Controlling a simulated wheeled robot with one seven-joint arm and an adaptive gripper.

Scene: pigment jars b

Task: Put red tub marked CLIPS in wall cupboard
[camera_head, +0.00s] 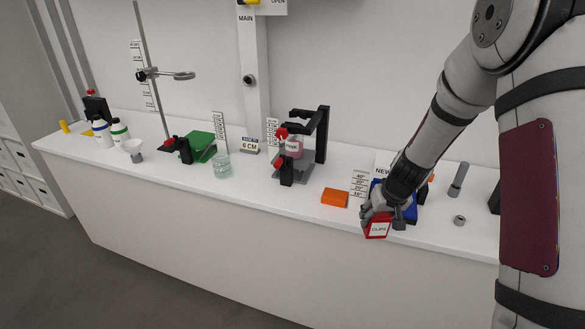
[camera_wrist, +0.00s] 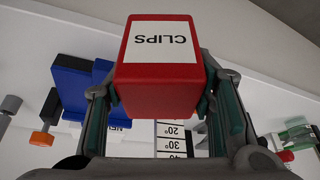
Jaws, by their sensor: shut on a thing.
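The red tub marked CLIPS (camera_head: 377,230) is at the front edge of the white counter in the head view, under my gripper (camera_head: 383,218). In the wrist view the red tub (camera_wrist: 163,95) fills the upper middle, with its white CLIPS label upside down. The green-lined fingers of my gripper (camera_wrist: 163,112) press on both its sides, so my gripper is shut on it. In the head view I cannot tell whether the tub touches the counter. No wall cupboard can be made out in either view.
A blue device (camera_head: 408,212) stands close behind my gripper. A glass beaker (camera_head: 222,167) and a green box (camera_head: 202,146) stand further left. Small grey parts (camera_head: 459,178) lie right.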

